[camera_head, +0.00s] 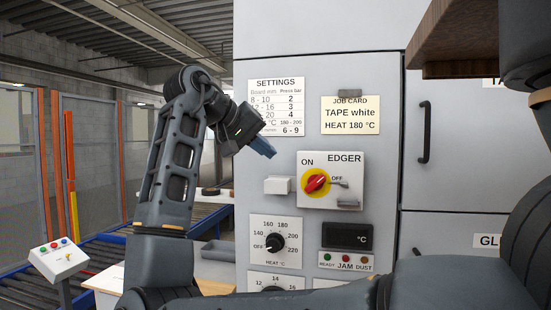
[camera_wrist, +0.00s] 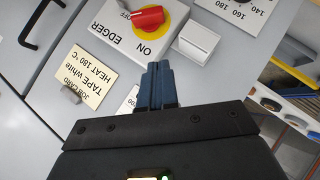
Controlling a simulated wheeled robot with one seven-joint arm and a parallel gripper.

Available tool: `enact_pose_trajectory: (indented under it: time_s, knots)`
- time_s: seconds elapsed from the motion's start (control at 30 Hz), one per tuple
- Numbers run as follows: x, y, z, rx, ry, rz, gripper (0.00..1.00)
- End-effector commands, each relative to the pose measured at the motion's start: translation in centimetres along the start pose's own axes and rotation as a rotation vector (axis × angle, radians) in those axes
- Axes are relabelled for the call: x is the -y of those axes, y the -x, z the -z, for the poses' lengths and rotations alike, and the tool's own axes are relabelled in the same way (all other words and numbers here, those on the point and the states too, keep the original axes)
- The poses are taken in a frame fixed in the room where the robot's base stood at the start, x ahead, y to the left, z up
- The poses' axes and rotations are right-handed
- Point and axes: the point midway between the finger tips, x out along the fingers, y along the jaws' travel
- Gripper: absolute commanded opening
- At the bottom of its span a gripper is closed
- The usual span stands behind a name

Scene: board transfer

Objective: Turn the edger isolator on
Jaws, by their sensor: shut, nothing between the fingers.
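The edger isolator is a red rotary handle on a yellow disc (camera_head: 316,183), on a white panel marked EDGER, ON and OFF. ON is at its upper left and OFF at its right. The red handle lies slanted, one end toward OFF. In the wrist view the red handle (camera_wrist: 147,17) appears upside down near the top edge. A small grey metal piece (camera_head: 340,184) sits beside the OFF mark. My gripper (camera_head: 268,151) is shut and empty, in front of the cabinet, up and left of the isolator. Its blue fingers (camera_wrist: 158,72) appear below the panel in the wrist view, apart from the handle.
A white box (camera_head: 278,185) juts out left of the isolator. Below are the heat dial (camera_head: 275,243) and a dark display (camera_head: 347,235). A job card (camera_head: 350,115) hangs above. A brown board (camera_head: 450,42) overhangs at upper right. A roller conveyor (camera_head: 100,250) lies left.

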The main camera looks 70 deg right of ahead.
Motion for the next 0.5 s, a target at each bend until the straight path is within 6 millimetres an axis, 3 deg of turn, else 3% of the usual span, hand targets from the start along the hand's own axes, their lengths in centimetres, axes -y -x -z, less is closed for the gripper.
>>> enact_pose_trajectory:
  time_s: [0.43, 0.5]
  knots:
    - [-0.2, -8.5, 0.0, 0.004, 0.001, -0.003, 0.0]
    - [-0.1, -9.3, -0.8, 0.002, 0.002, -0.002, 0.0]
